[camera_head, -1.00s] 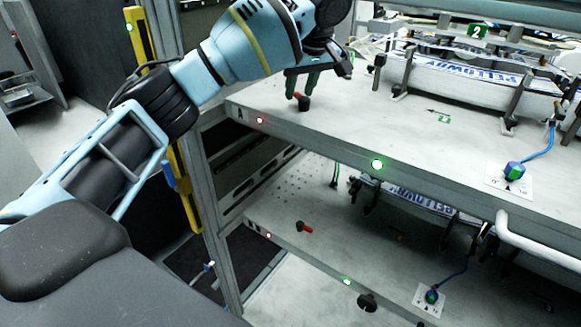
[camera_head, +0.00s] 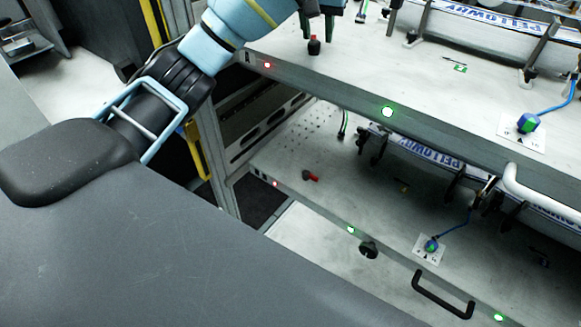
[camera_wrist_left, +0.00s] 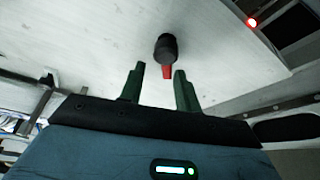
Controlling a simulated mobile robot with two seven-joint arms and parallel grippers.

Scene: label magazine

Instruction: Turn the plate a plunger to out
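The upper plate (camera_head: 400,75) carries a plunger (camera_head: 314,47) near its front left corner, a black round knob with a short red lever. In the left wrist view the plunger (camera_wrist_left: 166,47) stands just beyond my fingertips, its red lever pointing back toward the gripper. My left gripper (camera_head: 319,28) is open, its two green fingers apart and empty. In the left wrist view the gripper (camera_wrist_left: 159,74) has the lever's end between the lines of its fingers, with no clear contact. A red light (camera_head: 267,65) glows on the plate edge by the plunger. My right gripper is not in view.
A lower plate (camera_head: 330,205) has a similar plunger (camera_head: 310,176), its red lever pointing right. Blue-green knobs (camera_head: 527,123) on white dials sit on both plates. A white handle (camera_head: 540,192) sticks out from the upper front edge. Clear plate surface lies right of the upper plunger.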

